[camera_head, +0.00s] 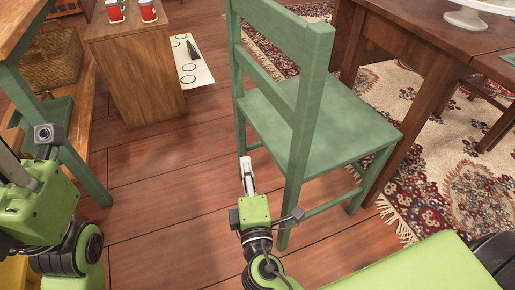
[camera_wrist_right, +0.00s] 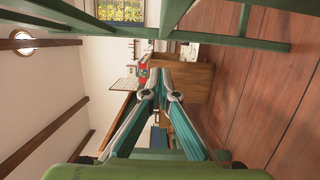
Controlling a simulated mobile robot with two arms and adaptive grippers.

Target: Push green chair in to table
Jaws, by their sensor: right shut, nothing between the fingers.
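The green chair (camera_head: 320,118) stands on the wood floor in the middle of the head view, its back toward me and to the left. Its seat points right toward the dark wooden table (camera_head: 425,42), with the seat's front corner close to a table leg. My right gripper (camera_head: 246,163) is shut and empty, low beside the chair's back legs; I cannot tell whether it touches them. In the right wrist view its fingers (camera_wrist_right: 160,82) meet at the tips, and green chair bars (camera_wrist_right: 215,40) cross the top. My left gripper (camera_head: 12,165) is partly cut off at the left edge.
A wooden cabinet (camera_head: 138,65) with red cans on top stands left of the chair. A green-legged wooden shelf (camera_head: 75,135) with a basket (camera_head: 52,62) is at far left. A patterned rug (camera_head: 435,185) lies under the table. The floor between shelf and chair is clear.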

